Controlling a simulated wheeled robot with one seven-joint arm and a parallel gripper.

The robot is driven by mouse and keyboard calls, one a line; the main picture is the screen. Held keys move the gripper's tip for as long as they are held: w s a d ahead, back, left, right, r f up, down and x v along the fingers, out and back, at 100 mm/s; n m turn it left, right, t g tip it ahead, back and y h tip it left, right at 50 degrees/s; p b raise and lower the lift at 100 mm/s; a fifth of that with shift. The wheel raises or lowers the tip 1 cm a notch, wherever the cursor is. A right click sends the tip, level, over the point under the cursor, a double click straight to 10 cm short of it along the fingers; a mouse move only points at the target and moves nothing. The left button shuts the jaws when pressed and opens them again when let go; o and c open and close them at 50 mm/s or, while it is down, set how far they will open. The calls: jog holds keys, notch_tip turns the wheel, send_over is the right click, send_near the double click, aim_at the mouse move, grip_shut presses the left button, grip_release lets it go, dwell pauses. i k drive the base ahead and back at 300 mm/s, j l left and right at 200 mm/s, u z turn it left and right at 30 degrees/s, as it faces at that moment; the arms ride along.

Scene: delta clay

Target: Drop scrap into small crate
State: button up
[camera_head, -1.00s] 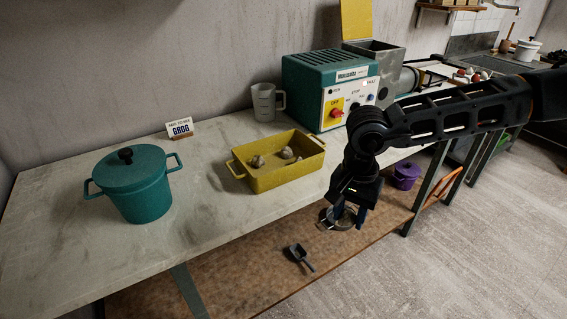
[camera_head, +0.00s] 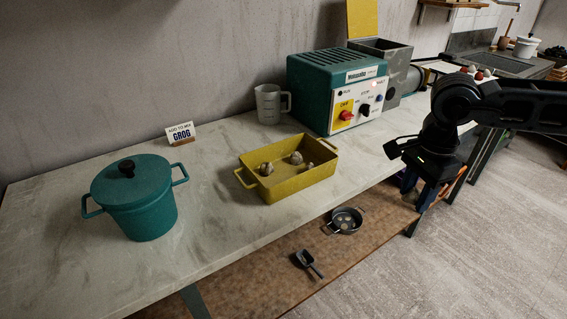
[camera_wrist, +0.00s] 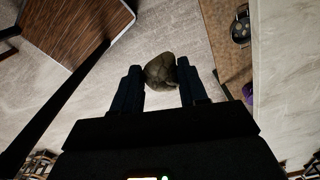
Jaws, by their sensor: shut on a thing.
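My gripper (camera_wrist: 161,88) is shut on a rough grey-brown lump, the scrap (camera_wrist: 160,71), in the wrist view. The lump sits between the dark blue fingertips, with pale floor beneath. In the head view my gripper (camera_head: 428,192) hangs beyond the front edge of the table at the right; I cannot make out the lump there. I cannot identify a small crate for sure. A yellow two-handled tray (camera_head: 285,187) stands on the table with several greyish lumps in it, left of my gripper and apart from it.
A grey pot (camera_head: 345,232) with pale lumps and a scoop (camera_head: 309,262) are on the lower shelf (camera_head: 262,285). A teal lidded pot (camera_head: 148,222), a jug (camera_head: 269,104) and a teal machine (camera_head: 322,80) stand on the table. A brown slatted surface (camera_wrist: 75,28) is at upper left in the wrist view.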

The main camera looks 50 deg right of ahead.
aim_at(289, 172)
jog(key=i, duration=1.25)
